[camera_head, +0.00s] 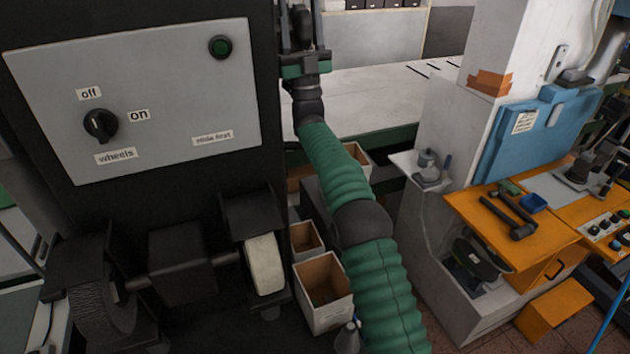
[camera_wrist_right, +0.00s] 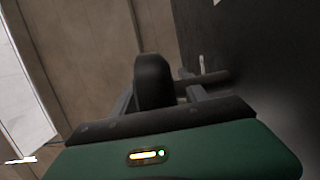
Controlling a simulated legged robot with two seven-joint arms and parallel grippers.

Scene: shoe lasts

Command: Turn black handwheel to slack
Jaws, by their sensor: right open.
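My right arm reaches up along the right side of the dark machine in the head view, with the right gripper (camera_head: 302,46) at its far end. In the right wrist view the right gripper (camera_wrist_right: 160,88) is open, its grey fingers on either side of a thick black rounded part. This looks like the black handwheel (camera_wrist_right: 153,78) seen edge-on, with a short bar running from it toward the dark wall. I cannot tell whether the fingers touch it. In the head view the handwheel is hard to tell from the gripper. My left gripper is not in view.
Below are grinding wheels, the pale one (camera_head: 264,264) nearest my arm. Open boxes (camera_head: 323,315) stand beside my arm. An orange bench (camera_head: 490,215) is at right.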

